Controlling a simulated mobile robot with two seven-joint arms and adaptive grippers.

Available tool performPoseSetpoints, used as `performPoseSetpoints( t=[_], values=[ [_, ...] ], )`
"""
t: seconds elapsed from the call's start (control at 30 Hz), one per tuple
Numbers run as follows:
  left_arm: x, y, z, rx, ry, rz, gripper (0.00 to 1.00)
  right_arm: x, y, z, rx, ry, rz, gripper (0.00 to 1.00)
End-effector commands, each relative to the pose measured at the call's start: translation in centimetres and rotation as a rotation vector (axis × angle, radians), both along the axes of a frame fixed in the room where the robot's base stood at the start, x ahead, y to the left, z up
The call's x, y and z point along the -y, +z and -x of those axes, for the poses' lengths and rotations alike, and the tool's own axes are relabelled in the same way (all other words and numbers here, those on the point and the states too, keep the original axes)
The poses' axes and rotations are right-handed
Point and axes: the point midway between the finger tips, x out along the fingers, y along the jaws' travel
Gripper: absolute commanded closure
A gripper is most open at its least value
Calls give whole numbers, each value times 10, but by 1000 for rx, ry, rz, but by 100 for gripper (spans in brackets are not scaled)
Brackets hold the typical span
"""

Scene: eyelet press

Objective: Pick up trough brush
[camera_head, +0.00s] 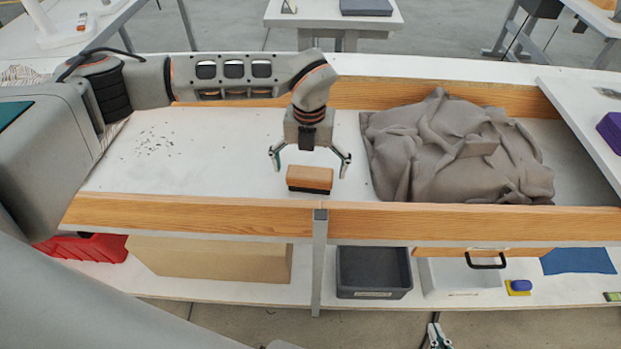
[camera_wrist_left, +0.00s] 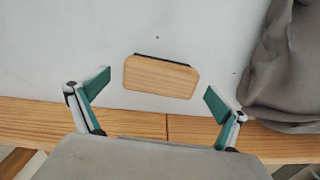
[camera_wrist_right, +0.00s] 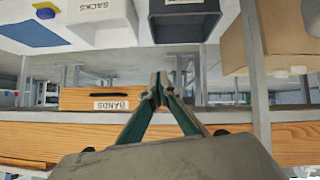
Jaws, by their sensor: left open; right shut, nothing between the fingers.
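The trough brush (camera_head: 310,178) has a wooden block on top and dark bristles below. It stands on the white trough floor near the front wooden wall. My left gripper (camera_head: 310,158) is open above the brush, its fingers spread to either side and not touching it. In the left wrist view the brush's wooden top (camera_wrist_left: 161,77) lies between and beyond the open fingertips (camera_wrist_left: 155,84). My right gripper (camera_head: 436,338) is low at the front, below the trough, mostly cut off. In the right wrist view its fingertips (camera_wrist_right: 160,82) meet with nothing between them.
A grey cloth heap (camera_head: 455,150) fills the trough's right part. Dark crumbs (camera_head: 154,142) lie on the left floor. The front wooden wall (camera_head: 190,214) runs close before the brush. Below are a grey bin (camera_head: 373,272), a cardboard box (camera_head: 210,259) and a red bin (camera_head: 85,248).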

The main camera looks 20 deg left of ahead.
Motion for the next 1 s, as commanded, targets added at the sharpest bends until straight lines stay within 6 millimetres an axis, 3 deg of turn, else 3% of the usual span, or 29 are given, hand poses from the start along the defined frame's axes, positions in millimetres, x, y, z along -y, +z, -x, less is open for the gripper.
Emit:
performPoseSetpoints(
  t=[0.1,0.37,0.5,0.53,1.0],
  values=[
    [1,-18,2,-6,-1,0,1,1,-1,-5,6,0,5,100],
    [1,-18,1,-1,0,0,3,2,4,-9,16,-2,7,100],
    [1,-18,1,-1,0,0,40,2,3,-7,15,-2,6,100],
    [1,-18,1,-1,0,0,44,2,3,-7,14,-2,5,100],
    [1,-10,1,0,-1,1,44,2,3,-6,11,-2,4,100]
  ],
)
